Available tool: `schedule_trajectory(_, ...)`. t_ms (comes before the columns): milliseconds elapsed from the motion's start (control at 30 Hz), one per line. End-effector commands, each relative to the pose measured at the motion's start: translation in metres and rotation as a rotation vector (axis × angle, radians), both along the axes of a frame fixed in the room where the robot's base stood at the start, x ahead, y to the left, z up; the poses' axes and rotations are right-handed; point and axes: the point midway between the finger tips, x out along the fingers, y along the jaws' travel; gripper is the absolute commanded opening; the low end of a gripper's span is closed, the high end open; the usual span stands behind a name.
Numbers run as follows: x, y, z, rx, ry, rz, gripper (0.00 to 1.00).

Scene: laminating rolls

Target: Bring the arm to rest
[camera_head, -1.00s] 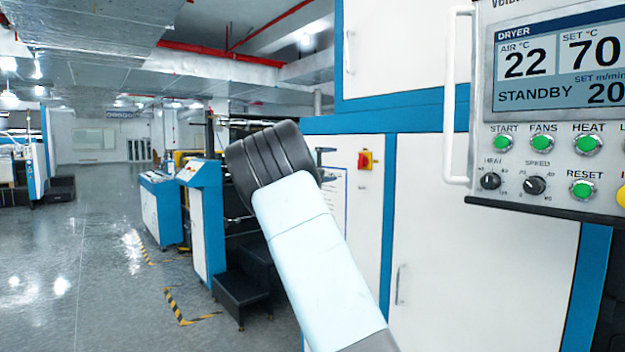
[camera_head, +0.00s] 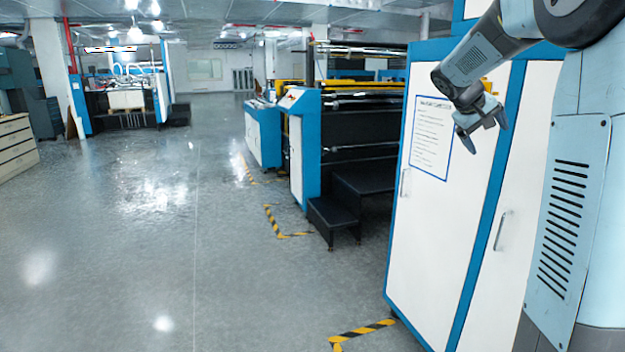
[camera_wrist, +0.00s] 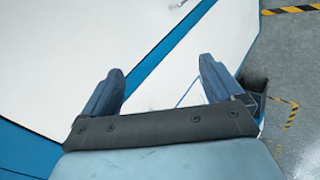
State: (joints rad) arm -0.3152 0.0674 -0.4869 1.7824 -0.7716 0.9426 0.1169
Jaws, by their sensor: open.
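My gripper (camera_head: 480,130) is at the upper right of the head view, in front of the white and blue cabinet (camera_head: 452,215). Its fingers point down and are spread apart, with nothing between them. In the wrist view my gripper (camera_wrist: 162,88) also shows two separate fingers, open and empty, with the cabinet's white doors and blue strip (camera_wrist: 165,45) behind them. My arm is folded in at the right side of the head view. Whether the gripper touches the cabinet cannot be told for sure; it looks apart from it.
A blue and white roller machine (camera_head: 345,130) with black steps (camera_head: 335,218) stands beyond the cabinet. Yellow-black floor tape (camera_head: 362,332) marks corners. A drawer unit (camera_head: 15,150) is at far left. The grey floor (camera_head: 150,250) at left and centre is open.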

Motion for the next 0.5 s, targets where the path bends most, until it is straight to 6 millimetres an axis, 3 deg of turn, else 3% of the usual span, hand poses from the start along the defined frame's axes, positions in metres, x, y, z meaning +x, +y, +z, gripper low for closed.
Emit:
schedule_trajectory(33, -0.017, 0.005, -0.002, 0.049, -0.010, 0.002, 0.94)
schedule_trajectory(500, -0.156, 0.084, -0.029, 0.419, -0.074, 0.047, 0.94)
